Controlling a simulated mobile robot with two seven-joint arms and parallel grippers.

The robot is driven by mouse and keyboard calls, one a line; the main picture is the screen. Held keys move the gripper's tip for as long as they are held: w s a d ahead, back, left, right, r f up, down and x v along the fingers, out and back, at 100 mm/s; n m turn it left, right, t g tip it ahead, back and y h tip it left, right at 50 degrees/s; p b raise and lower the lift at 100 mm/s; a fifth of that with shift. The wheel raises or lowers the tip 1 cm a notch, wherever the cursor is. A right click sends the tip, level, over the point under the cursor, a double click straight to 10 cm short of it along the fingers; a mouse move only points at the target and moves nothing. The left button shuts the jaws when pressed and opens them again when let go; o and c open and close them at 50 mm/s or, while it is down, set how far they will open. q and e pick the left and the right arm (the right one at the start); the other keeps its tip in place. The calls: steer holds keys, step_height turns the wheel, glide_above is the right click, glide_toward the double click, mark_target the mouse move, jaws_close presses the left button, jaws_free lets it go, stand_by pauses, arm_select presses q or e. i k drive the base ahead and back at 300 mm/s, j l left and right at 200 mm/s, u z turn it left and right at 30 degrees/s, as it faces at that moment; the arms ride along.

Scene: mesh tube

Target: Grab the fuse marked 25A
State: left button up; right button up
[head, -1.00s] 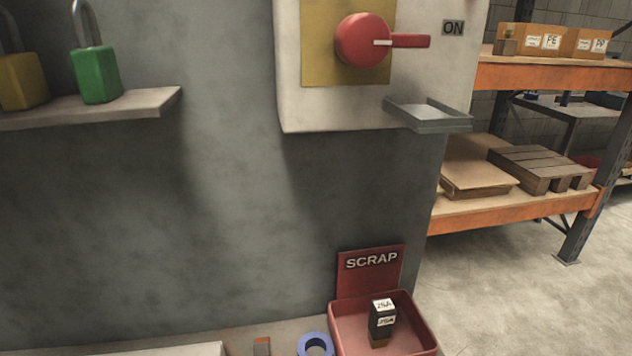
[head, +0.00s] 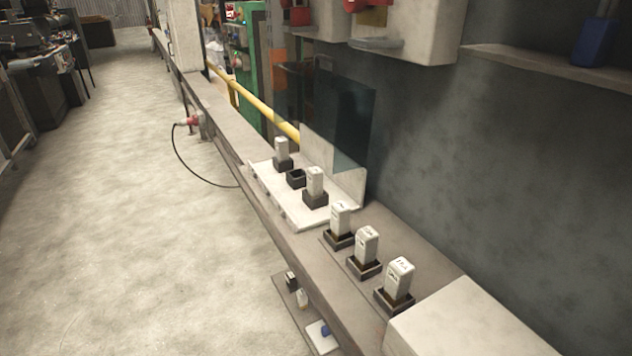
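Three white fuses, near (head: 400,278), middle (head: 366,245) and far (head: 340,216), stand upright in dark holders on the bench. Their top markings are too small to read. Two more white fuses, one nearer (head: 315,181) and one farther (head: 281,149), stand in dark holders on a white panel base (head: 302,217). A dark holder between them (head: 296,179) looks empty. I cannot tell which fuse, if any, is marked 25A. The scrap tray and its dark fuse are out of view. Neither gripper is in view.
The narrow bench (head: 415,240) runs away to the upper left. A clear upright pane (head: 350,120) stands behind the panel. A white box (head: 470,320) blocks the near bench end. A low shelf (head: 292,305) holds small items. The floor at left (head: 130,230) is open.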

mark_target(341, 215)
steer(key=j+z, duration=0.25)
steer(key=j, duration=0.25)
steer(key=i+j+z, duration=0.15)
steer(key=j, duration=0.25)
steer(key=i+j+z, duration=0.2)
steer(key=j, duration=0.25)
steer(key=j+z, duration=0.15)
steer(key=j, duration=0.25)
